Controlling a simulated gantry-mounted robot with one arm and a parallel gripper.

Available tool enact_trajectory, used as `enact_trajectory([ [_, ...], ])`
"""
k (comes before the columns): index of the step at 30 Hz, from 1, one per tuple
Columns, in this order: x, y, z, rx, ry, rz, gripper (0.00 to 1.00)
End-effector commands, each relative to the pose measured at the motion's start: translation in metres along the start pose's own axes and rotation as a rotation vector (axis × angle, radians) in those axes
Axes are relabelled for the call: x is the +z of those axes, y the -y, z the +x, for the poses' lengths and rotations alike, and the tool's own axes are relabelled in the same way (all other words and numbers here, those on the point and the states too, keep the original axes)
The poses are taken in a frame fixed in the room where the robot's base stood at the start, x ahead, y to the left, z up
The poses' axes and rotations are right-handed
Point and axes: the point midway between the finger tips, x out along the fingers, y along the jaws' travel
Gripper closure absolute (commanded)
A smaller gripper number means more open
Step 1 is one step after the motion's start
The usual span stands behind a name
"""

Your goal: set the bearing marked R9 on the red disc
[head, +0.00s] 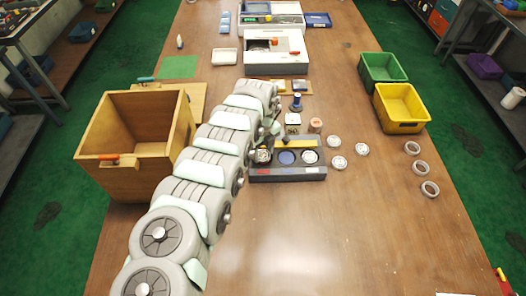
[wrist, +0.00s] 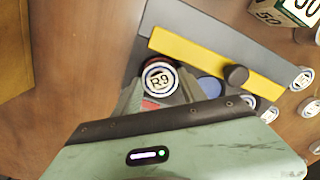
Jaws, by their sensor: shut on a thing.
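The bearing marked R9 (wrist: 160,79) is a pale metal ring with a white marked face, between my fingers in the wrist view. My gripper (wrist: 159,86) is shut on it. A thin red edge (wrist: 150,65) shows just past the bearing's far side; most of what lies under it is hidden. I cannot tell whether the bearing touches it. In the head view the bearing (head: 263,156) is at the left end of the dark tray (head: 290,175), beside my arm. The blue disc (head: 286,157) is bare in the tray's middle; another bearing (head: 310,156) sits at its right.
A yellow bar (wrist: 200,58) with a dark knob (wrist: 236,75) runs behind the tray's places. Several loose rings lie to the right, including one ring (head: 430,189). A wooden box (head: 130,170) stands left of my arm. The front table is clear.

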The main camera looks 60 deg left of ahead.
Motion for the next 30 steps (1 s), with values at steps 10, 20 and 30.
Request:
enact_trajectory([
  [10,-0.0001,0.0002,0.0008,0.0,0.0,0.001,0.99],
  [20,-0.0004,0.0006,0.0025,0.0,0.0,0.001,0.99],
  [30,-0.0001,0.0004,0.0027,0.0,0.0,0.001,0.42],
])
